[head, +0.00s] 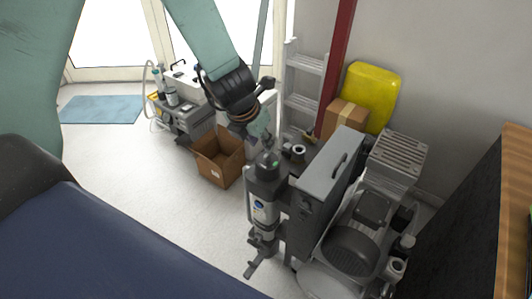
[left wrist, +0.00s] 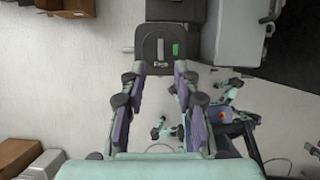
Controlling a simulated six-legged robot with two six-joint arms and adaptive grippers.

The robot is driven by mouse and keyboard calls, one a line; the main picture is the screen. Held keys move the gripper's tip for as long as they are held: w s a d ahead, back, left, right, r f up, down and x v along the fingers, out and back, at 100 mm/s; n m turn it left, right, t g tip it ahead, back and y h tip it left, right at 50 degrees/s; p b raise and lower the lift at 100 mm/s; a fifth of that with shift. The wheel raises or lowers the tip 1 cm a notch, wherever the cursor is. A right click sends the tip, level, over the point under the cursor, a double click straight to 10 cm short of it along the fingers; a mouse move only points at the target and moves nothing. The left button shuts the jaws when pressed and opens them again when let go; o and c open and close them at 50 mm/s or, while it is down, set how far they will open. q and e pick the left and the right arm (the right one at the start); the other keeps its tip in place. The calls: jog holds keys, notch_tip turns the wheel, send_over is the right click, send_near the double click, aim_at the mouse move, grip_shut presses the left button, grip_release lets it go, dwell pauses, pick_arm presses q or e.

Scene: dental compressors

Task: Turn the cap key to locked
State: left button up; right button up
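The dark cap unit (head: 267,165) sits on top of an upright filter column at the front left of the grey compressor. In the left wrist view, its black square top (left wrist: 157,60) carries an upright light-grey bar, which looks like the key (left wrist: 160,44). A green mark is right of the bar and a small grey mark left of it. The bar points along neither mark. My left gripper (head: 254,142) is just above and behind the cap in the head view. In the left wrist view my left gripper (left wrist: 159,76) is open and empty, its fingers apart below the cap. My right gripper is out of view.
The grey compressor cabinet (head: 326,170) and motor (head: 352,250) stand right of the cap. An open cardboard box (head: 219,157) and an equipment cart (head: 187,115) are behind left. A ladder (head: 302,85) and yellow container (head: 370,95) stand behind.

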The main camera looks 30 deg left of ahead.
aim_at(267, 154)
pick_arm(q)
jog(key=b+x, duration=0.3)
jog(key=x, duration=0.3)
jog(key=shift+f, duration=0.1)
jog(key=shift+d, duration=0.1)
jog(key=shift+w, duration=0.1)
jog(key=shift+c, duration=0.4)
grip_shut()
